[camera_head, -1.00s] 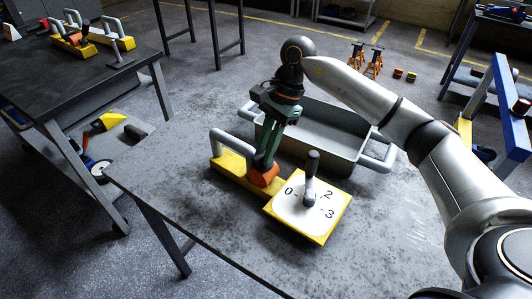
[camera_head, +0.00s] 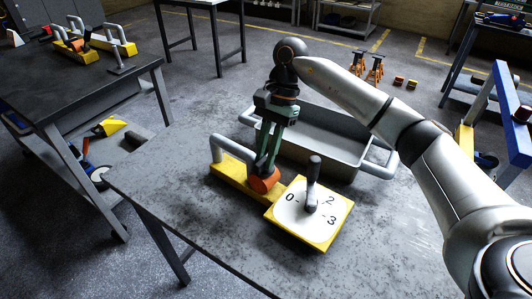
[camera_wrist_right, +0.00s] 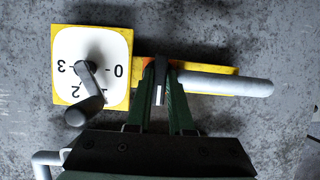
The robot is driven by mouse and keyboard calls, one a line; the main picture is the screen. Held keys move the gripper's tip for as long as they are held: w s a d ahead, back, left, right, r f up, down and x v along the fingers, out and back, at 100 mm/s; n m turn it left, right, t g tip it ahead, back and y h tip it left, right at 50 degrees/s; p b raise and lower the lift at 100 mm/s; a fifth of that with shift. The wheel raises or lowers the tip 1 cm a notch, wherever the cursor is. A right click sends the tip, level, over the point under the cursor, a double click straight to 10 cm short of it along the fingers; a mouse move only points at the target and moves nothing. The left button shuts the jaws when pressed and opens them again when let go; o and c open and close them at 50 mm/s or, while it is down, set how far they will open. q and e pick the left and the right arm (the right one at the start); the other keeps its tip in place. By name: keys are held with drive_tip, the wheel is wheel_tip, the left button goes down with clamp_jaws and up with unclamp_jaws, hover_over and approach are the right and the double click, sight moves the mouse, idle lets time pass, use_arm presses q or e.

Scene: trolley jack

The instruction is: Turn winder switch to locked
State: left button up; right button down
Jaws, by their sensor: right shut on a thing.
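The control panel is a yellow block (camera_head: 232,178) with a grey bar handle (camera_head: 233,146) and a white dial plate (camera_head: 325,221) marked 0, 2 and 3. A grey lever (camera_head: 313,180) stands on the dial. An orange round switch (camera_head: 263,182) sits on the block beside the dial. My right gripper (camera_head: 265,168) reaches down to it with green fingers, shut on the switch. In the wrist view the fingers (camera_wrist_right: 162,72) are close together at the orange part, with a small pale lever (camera_wrist_right: 159,88) between them. The switch's exact setting is hidden. My left gripper is not in view.
A grey tray (camera_head: 330,165) with bar handles stands behind the panel on the grey table (camera_head: 180,165). The table's front and right areas are clear. Another table (camera_head: 60,90) at the left holds similar yellow devices.

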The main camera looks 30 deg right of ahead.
drive_tip(key=c, duration=0.8)
unclamp_jaws()
drive_tip(key=shift+m, duration=0.3)
